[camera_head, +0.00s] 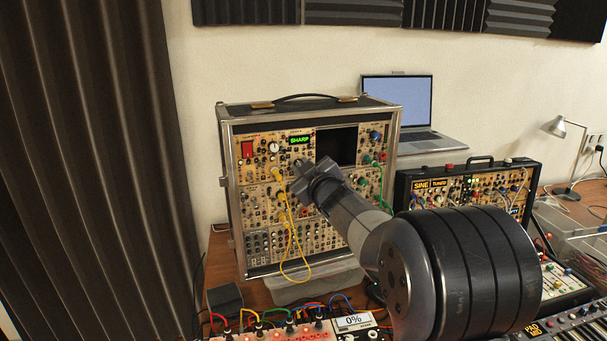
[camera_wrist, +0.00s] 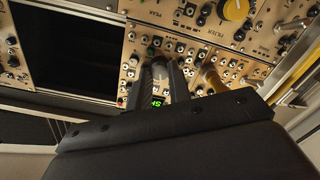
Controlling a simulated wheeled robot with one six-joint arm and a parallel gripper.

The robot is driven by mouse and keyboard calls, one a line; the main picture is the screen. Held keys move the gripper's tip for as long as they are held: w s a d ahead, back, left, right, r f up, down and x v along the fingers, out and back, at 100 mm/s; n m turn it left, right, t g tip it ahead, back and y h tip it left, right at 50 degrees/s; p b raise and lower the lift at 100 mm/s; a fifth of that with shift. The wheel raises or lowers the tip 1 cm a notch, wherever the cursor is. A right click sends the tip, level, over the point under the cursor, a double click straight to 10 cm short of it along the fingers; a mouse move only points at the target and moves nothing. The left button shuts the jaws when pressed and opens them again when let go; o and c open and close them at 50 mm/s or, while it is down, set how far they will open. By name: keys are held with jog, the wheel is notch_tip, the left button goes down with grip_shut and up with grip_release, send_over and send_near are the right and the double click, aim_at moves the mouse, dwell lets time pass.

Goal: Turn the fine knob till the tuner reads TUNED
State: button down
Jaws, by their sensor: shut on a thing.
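The tuner display (camera_head: 300,140) reads SHARP in green letters near the top of the tall modular case (camera_head: 390,150). My gripper (camera_head: 298,170) reaches the case's front panel just below this display. In the wrist view my gripper (camera_wrist: 162,70) has its two dark fingers close together against the panel, shut on a small knob. Part of the green lettering shows between the fingers in the wrist view.
Yellow cables (camera_head: 283,205) hang from the panel left of my gripper. An empty dark bay (camera_head: 337,145) is right of the display. A smaller synth case (camera_head: 402,190), a laptop (camera_head: 398,103) and a lamp (camera_head: 561,128) stand to the right. A patch box (camera_head: 275,334) is in front.

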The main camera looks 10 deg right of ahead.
jog(key=shift+f+n+b, duration=0.1)
jog(key=shift+n+b, duration=1.45)
jog(key=shift+n, duration=2.55)
jog(key=c, duration=1.3)
grip_release()
jog(key=s+d, duration=0.1)
jog(key=s, duration=0.9)
jog(key=shift+s+d+r, duration=0.2)
jog(key=shift+s+d, duration=0.1)
jog(key=shift+s, duration=0.1)
jog(key=shift+w, duration=0.15)
